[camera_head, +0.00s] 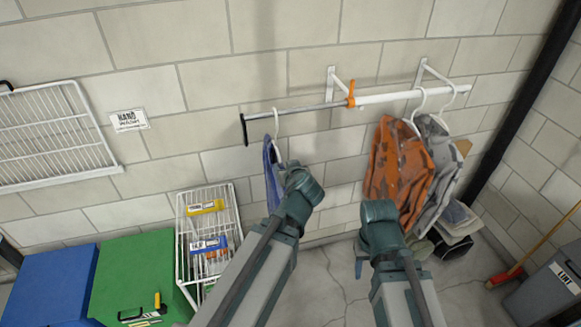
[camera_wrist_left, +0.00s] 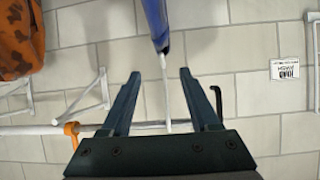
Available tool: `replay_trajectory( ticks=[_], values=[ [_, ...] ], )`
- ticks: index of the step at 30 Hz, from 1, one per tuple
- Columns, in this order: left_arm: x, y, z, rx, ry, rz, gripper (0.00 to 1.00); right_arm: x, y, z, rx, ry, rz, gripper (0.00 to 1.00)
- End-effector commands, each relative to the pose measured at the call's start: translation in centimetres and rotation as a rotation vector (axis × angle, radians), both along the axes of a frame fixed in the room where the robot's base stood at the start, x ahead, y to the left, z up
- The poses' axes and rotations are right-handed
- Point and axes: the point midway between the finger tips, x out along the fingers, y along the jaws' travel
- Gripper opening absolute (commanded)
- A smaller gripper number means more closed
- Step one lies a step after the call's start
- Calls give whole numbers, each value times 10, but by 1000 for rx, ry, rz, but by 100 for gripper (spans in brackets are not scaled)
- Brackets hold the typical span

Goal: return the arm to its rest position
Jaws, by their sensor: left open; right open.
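My left gripper (camera_head: 298,185) is raised in front of the wall beside a dark blue garment (camera_head: 272,178). The garment hangs from a white hanger (camera_head: 276,124) near the left end of the rail (camera_head: 310,107). In the left wrist view my left gripper (camera_wrist_left: 160,74) has its fingers spread. The white hanger (camera_wrist_left: 166,88) shows between the fingers without visible clamping, and the blue garment (camera_wrist_left: 156,22) lies beyond the tips. My right gripper (camera_head: 380,232) is lower, in front of the orange patterned garment (camera_head: 395,165), and holds nothing visible. Its fingertips are partly hidden.
An orange clip (camera_head: 350,94) sits on the rail. A grey garment (camera_head: 438,165) hangs at the right. A white wire rack (camera_head: 180,235), a green bin (camera_head: 130,275) and a blue bin (camera_head: 50,285) stand at lower left. The floor between my arms looks clear.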

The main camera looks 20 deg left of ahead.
Motion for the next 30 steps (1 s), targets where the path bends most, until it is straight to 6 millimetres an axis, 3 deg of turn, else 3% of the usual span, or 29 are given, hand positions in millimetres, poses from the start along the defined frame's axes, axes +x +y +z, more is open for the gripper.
replay_trajectory(
  ticks=[8, 11, 13, 18, 21, 25, 30],
  values=[
    [0, 0, -1, 0, 2, 0, 62, 1, 0, 0, 0, 0, 0, 50],
    [-5, -6, -17, 1, 54, -7, 62, 1, 0, -8, 0, 0, 0, 50],
    [-16, -16, -43, 3, 149, -25, 62, 1, 0, -20, 0, 0, 1, 50],
    [-66, -62, -123, 2, 514, -159, 62, 1, 0, -52, -1, 0, 4, 50],
    [-102, -94, -161, -6, 729, -292, 62, 1, 0, -68, -2, 0, 6, 50],
    [-145, -130, -192, -22, 956, -486, 62, 1, 0, -84, -2, 0, 9, 50],
    [-181, -157, -207, -39, 1121, -665, 62, 1, 0, -94, -2, 1, 11, 50]
  ],
)
